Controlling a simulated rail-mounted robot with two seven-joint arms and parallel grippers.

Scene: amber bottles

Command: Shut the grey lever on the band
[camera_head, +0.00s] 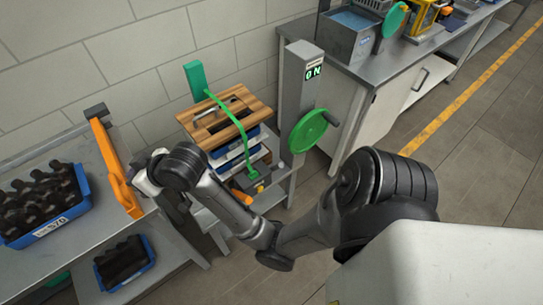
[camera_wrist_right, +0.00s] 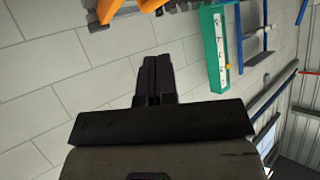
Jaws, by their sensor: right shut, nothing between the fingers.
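A green band (camera_head: 241,130) runs over the slatted wooden lid (camera_head: 225,118) of a stack of blue and white trays (camera_head: 236,152). At its lower front end is a small buckle (camera_head: 260,186) with grey and yellow parts; whether its lever is up or down is too small to tell. My right arm crosses in front of the stack, with its wrist to the left of it. The right gripper (camera_wrist_right: 155,78) shows in the right wrist view with its dark fingers together, empty, against the wall. It is apart from the buckle. My left gripper is not in view.
An orange upright bar (camera_head: 115,170) and a blue crate of dark bottles (camera_head: 42,205) stand on the left bench. A grey post with a green handwheel (camera_head: 307,131) stands right of the stack.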

